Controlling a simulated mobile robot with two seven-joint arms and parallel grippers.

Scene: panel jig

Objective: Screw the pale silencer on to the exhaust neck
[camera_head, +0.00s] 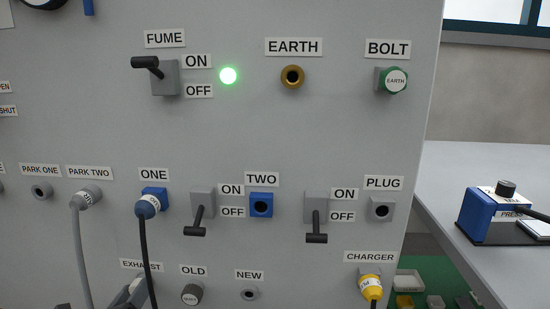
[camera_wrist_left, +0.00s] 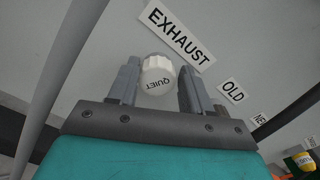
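The pale silencer (camera_wrist_left: 158,76), a white cap marked QUIET, is at the panel beside the EXHAUST label (camera_wrist_left: 178,34) in the left wrist view. My left gripper (camera_wrist_left: 160,82) has one finger on each side of it, very close; I cannot tell whether they press on it. The exhaust neck is hidden behind the silencer, so its thread does not show. In the head view my left gripper (camera_head: 130,291) is at the lower left, below the EXHAUST label (camera_head: 141,265). My right gripper is not in view.
A dark cap (camera_head: 192,294) sits at OLD and the NEW holder (camera_head: 250,294) is empty. A grey cable (camera_head: 80,245) and a black cable (camera_head: 147,250) hang close to my left gripper. A blue press box (camera_head: 495,213) stands on the right table.

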